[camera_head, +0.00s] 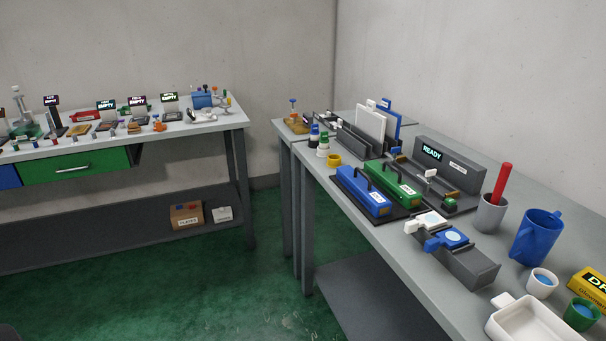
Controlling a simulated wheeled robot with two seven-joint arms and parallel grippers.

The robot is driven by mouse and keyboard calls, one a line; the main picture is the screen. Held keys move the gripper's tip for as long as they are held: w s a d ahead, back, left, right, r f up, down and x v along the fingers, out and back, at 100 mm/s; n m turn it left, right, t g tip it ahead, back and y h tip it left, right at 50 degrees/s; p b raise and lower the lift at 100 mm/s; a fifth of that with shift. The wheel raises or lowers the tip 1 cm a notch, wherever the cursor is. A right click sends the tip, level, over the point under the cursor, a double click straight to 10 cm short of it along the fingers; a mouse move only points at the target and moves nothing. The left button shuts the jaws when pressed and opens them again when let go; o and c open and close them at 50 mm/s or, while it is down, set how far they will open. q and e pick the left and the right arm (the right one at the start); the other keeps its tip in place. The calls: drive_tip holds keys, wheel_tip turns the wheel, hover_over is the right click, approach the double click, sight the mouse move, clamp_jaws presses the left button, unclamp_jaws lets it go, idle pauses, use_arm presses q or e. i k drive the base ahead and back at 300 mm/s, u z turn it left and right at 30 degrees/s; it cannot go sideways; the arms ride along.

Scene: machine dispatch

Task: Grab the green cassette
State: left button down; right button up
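A green cassette (396,187) with a dark handle on top lies on the right-hand table, in a dark tray. A similar blue cassette (361,193) with a handle lies right beside it, on its left. Behind and to the right of the green cassette stands a grey machine with a lit READY display (432,151). Neither of my grippers shows in the head view.
The right table (378,256) also holds a grey cup with a red stick (491,213), a blue mug (535,238), a grey rail with a blue slider (469,263) and a white tray (527,323). A left table (181,137) stands across open green floor (236,289).

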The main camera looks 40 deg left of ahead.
sight(407, 196)
drive_tip(key=u, duration=2.15)
drive_tip(key=i, duration=3.15)
drive_tip(key=z, duration=2.7)
